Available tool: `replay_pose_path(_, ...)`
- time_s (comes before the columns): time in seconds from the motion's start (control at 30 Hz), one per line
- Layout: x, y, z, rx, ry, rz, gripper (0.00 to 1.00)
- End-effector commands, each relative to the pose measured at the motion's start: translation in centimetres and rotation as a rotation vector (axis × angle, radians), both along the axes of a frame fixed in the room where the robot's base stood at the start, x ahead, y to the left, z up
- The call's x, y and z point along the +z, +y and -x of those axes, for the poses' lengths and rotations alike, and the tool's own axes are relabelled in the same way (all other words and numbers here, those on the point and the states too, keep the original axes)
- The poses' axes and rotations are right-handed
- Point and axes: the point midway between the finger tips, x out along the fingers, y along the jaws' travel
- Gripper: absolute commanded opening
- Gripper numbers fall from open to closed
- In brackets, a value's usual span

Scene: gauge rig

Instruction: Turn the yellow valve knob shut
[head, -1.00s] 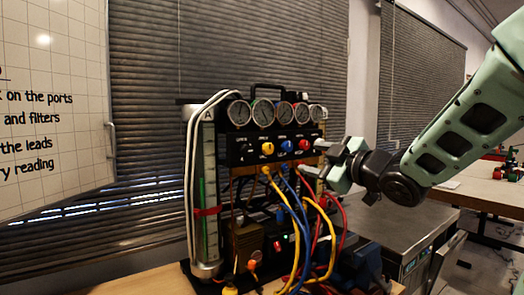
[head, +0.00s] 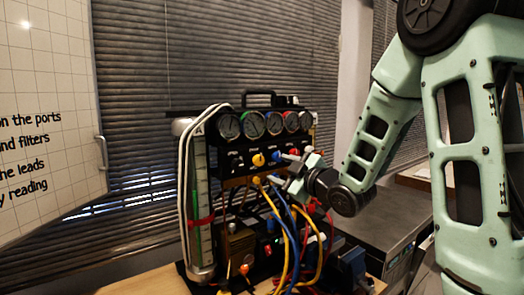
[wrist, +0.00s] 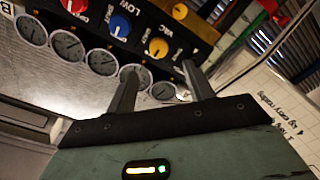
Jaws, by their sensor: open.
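The yellow valve knob (head: 258,160) is on the rig's black front panel, at the left of the knob row. In the wrist view the yellow knob (wrist: 158,47) shows just beyond my fingertips, roughly in line with the gap between them. My gripper (head: 279,169) is open and empty, in front of the panel and right of the yellow knob in the head view. In the wrist view my gripper (wrist: 160,70) has its two fingers apart, with nothing between them. I see no contact with the knob, though the exact distance is hard to tell.
A blue knob (head: 276,156) sits right beside the yellow one; a red knob (wrist: 75,4) lies beyond it. Several round gauges (head: 251,124) line the top. A whiteboard (head: 45,100) stands at left.

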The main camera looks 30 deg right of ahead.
Motion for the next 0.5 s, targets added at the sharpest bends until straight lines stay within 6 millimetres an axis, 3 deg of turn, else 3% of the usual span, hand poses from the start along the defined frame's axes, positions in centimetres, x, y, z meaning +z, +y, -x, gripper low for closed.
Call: replay_pose_path(0.5,0.42,-0.03,-0.89,-0.023,0.004,0.006,0.52)
